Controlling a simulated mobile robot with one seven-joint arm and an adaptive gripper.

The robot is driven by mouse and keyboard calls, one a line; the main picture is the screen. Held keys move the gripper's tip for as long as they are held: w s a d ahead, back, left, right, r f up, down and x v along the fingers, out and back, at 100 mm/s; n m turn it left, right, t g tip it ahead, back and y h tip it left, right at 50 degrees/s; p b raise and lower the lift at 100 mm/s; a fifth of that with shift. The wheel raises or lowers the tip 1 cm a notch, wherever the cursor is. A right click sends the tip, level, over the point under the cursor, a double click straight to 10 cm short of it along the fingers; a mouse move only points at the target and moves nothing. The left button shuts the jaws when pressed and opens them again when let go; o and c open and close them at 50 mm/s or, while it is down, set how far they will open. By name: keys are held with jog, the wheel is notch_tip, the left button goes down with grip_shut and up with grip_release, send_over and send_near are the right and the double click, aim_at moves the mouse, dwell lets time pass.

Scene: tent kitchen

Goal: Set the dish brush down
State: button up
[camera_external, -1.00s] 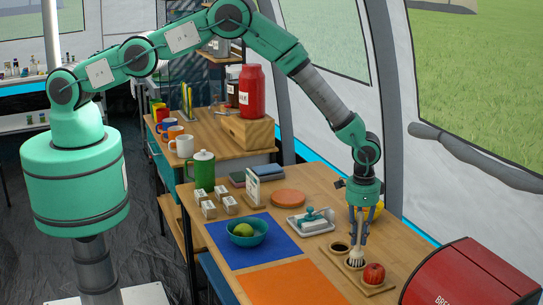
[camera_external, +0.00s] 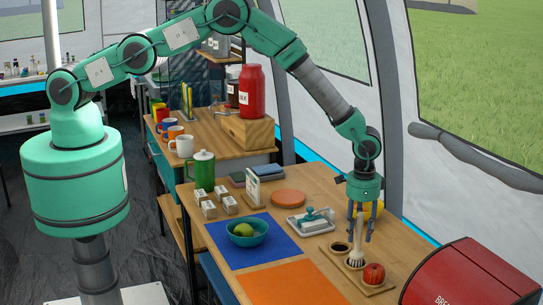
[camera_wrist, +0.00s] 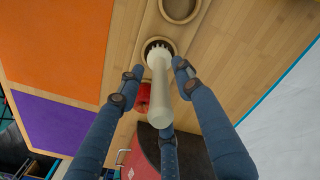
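The dish brush (camera_external: 356,257) has a pale upright handle and a white bristle head. It stands head down on a wooden tray (camera_external: 377,290), between a dark round well and an apple. In the wrist view its pale handle (camera_wrist: 161,88) points up toward the camera, and its head meets a round well of the tray. My gripper (camera_external: 360,236) is above the tray, fingers pointing down. Its fingers (camera_wrist: 158,82) are spread around the handle, with gaps visible on both sides. The lower bristles are partly hidden.
A red apple (camera_external: 374,273) sits close to the brush on the right. A red bread bin (camera_external: 465,275) is at the right edge. A soap dish (camera_external: 311,222) lies to the left. An orange mat (camera_external: 280,283) and a blue mat with a teal bowl (camera_external: 247,238) cover the front table.

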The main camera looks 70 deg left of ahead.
aim_at(361, 214)
jog(key=shift+r+b, duration=0.3)
jog(key=shift+r, duration=4.9)
jog(key=shift+r, duration=0.15)
jog(key=s+a+r+n+t+b, duration=0.15)
jog(key=s+a+r, duration=0.25)
jog(key=a+r, duration=0.6)
jog(key=s+a+r+b, duration=0.2)
jog(key=s+a+r, duration=0.2)
jog(key=a+r, duration=0.6)
jog(key=s+a+r+n+t+b, duration=0.15)
jog(key=s+a+r, duration=0.4)
jog(key=r, duration=0.75)
jog(key=s+a+r+n+t+b, duration=0.1)
jog(key=s+a+r+b, duration=0.35)
jog(key=s+a, duration=1)
jog(key=s+a+f, duration=0.1)
jog(key=s+a, duration=0.2)
jog(key=s, duration=0.6)
jog(key=s+a+f+n+t+b, duration=0.1)
jog(key=s+a+f, duration=0.1)
jog(key=s, duration=0.6)
jog(key=shift+s+a, duration=0.35)
jog(key=shift+a, duration=0.4)
